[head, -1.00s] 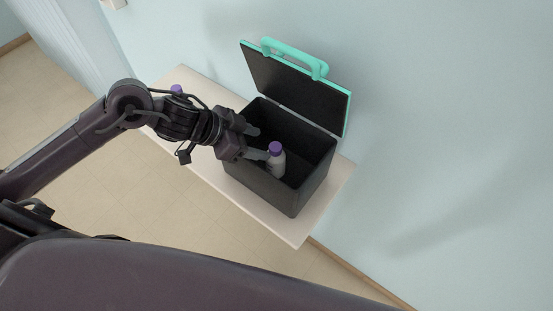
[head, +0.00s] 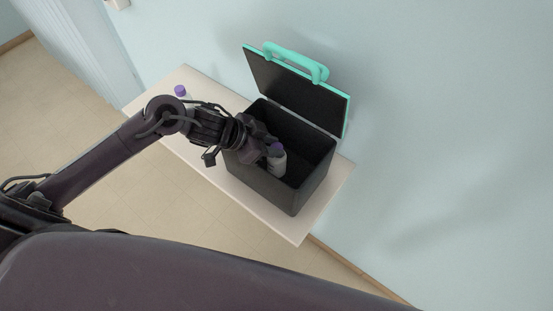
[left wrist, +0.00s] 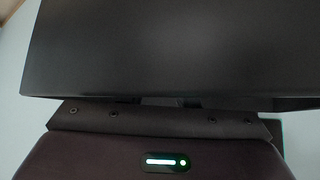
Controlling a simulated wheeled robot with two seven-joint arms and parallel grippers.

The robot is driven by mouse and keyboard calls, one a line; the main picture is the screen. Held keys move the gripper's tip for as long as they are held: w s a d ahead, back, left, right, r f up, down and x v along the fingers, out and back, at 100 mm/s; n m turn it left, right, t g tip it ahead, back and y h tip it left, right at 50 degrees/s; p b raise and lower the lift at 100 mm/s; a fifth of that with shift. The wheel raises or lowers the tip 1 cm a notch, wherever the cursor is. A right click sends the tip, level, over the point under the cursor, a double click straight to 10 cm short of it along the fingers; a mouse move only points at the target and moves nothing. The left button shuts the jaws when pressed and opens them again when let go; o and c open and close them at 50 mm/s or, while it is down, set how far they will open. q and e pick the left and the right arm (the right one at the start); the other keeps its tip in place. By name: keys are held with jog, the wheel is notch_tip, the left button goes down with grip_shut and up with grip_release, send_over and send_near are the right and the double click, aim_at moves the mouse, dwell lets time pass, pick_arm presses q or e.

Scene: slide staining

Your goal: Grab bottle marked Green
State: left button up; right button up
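A second bottle with a purple cap (head: 181,91) is on the table at the left, partly hidden by my arm. My left gripper (head: 271,146) is over the box, right at the first bottle's cap. Its fingers are mostly hidden, so I cannot tell whether they hold the bottle. My right gripper is not in view.
The box's lid with a turquoise handle (head: 296,62) stands open toward the wall. The box sits on a narrow pale table (head: 312,215) against the wall. A bare strip of table lies along the front and right of the box.

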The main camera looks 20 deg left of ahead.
pick_arm(q)
grip_shut()
